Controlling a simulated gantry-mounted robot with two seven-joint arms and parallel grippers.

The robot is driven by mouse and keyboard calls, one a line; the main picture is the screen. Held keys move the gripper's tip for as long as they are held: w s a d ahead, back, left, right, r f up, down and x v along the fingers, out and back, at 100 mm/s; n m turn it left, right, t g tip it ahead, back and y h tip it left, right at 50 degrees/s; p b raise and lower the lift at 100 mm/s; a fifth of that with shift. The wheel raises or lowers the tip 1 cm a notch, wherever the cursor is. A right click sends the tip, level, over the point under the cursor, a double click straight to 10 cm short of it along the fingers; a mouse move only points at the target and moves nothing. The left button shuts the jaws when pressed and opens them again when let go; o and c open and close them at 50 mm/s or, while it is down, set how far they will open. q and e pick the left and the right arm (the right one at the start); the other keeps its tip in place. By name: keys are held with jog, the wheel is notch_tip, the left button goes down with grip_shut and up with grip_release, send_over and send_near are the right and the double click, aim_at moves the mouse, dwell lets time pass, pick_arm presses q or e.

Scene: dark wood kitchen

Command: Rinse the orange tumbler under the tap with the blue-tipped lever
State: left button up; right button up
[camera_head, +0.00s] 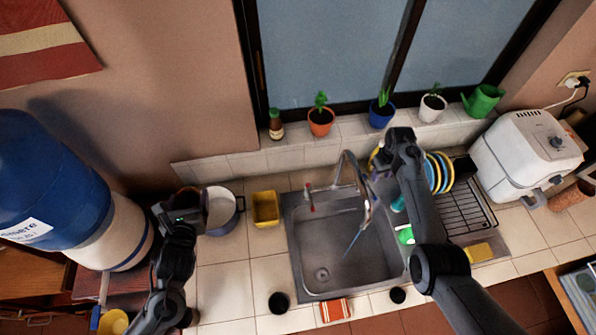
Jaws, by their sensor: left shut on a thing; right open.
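My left gripper (186,218) is shut on a shaded reddish-brown thing (196,206), which looks like the orange tumbler. It is left of the sink, in front of a white-and-blue pot. The sink (330,290) has a silver tap (364,197), and a thin bluish stream (353,241) runs from its spout into the basin. A red-tipped lever (309,197) stands left of the tap. My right gripper (384,162) is open, just right of the tap's neck. The blue-tipped lever is not clearly seen, as my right gripper and arm cover that spot.
The pot (228,220) and a yellow container (265,208) stand left of the sink. A dish rack (466,212) with plates and a white appliance (525,150) are at right. Potted plants line the sill. A large blue bottle (50,180) stands at far left. The counter's front left is mostly clear.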

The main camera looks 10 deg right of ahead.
aim_at(373, 192)
jog(key=shift+f+b, duration=5.9)
jog(key=shift+b, duration=0.15)
jog(key=shift+c, duration=0.3)
grip_shut()
